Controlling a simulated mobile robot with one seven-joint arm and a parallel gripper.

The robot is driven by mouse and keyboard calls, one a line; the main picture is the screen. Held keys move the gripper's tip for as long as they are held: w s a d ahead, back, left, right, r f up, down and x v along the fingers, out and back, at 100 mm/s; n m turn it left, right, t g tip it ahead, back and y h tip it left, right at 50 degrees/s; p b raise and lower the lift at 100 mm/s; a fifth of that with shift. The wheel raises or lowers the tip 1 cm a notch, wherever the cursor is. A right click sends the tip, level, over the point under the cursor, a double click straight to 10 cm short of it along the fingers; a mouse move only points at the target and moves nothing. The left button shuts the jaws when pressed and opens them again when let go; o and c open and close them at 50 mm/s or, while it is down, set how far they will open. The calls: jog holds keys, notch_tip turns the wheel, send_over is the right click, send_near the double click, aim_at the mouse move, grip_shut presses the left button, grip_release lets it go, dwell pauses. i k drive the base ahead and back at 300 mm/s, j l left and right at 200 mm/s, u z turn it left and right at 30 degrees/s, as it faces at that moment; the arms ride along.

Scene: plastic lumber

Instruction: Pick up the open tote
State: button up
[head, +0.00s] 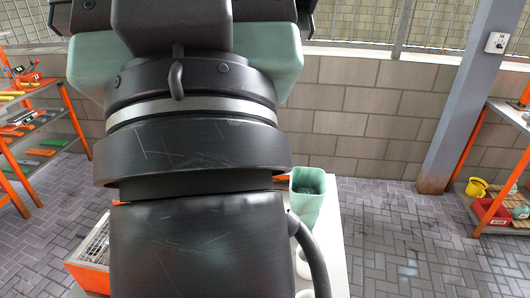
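My own dark arm fills the middle of the head view and hides most of the white table (334,240). A green open-topped container (306,208) stands upright on the table, just right of my arm. An orange box with a grey mesh-like top or inside (90,275) shows at the table's left side, partly cut off by my arm. I cannot tell for sure which of these is the open tote, or whether it is hidden behind the arm. My gripper's fingers do not show.
White round items (303,264) sit in front of the green container, partly hidden by a dark hose. Orange-framed shelves with goods stand at left (70,115) and right (475,160). A grey post (465,95) stands before the block wall. The paved floor at right is clear.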

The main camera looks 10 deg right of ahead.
aim_at(307, 186)
jog(key=i, duration=0.75)
jog(key=i+j+z, duration=0.1)
jog(key=i, duration=0.6)
